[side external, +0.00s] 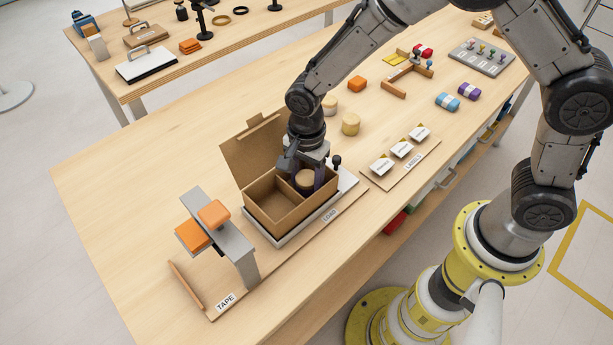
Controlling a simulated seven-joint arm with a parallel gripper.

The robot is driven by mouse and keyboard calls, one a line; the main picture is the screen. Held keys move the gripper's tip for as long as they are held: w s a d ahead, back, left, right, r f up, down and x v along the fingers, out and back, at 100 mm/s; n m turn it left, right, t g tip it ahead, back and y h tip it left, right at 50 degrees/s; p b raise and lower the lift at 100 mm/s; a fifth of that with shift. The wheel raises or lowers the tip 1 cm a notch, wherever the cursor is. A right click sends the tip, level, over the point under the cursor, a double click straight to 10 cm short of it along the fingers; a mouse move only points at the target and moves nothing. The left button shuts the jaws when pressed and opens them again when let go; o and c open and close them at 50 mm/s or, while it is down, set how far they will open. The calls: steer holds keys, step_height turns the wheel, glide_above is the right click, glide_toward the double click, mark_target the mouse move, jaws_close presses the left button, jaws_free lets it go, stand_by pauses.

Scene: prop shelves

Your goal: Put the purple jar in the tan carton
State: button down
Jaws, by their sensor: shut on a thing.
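The tan carton (291,221) stands with its lid flap raised at the back. A divider splits it into a left and a right compartment. My gripper (304,170) reaches down over the right compartment and is shut on a jar. The jar's round tan lid (304,181) shows between the fingers, inside the right compartment's opening. The jar's body is mostly hidden by the fingers and carton wall; I see only a dark purplish sliver beside it. I cannot tell whether the jar touches the carton floor. The left compartment looks empty.
The carton sits on a light tray at the LOAD station. A tape stand (236,254) with orange blocks is at the left. Label cards (402,148) lie to the right. The table's left part is clear.

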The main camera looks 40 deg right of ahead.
steer(key=shift+f, duration=0.2)
steer(key=shift+c, duration=0.7)
jaws_free()
steer(key=c, duration=0.4)
steer(key=shift+o, duration=0.2)
steer(key=shift+r, duration=0.15)
step_height(320, 180, up, 12)
steer(key=shift+r, duration=0.15)
stand_by(1.0)
stand_by(0.4)
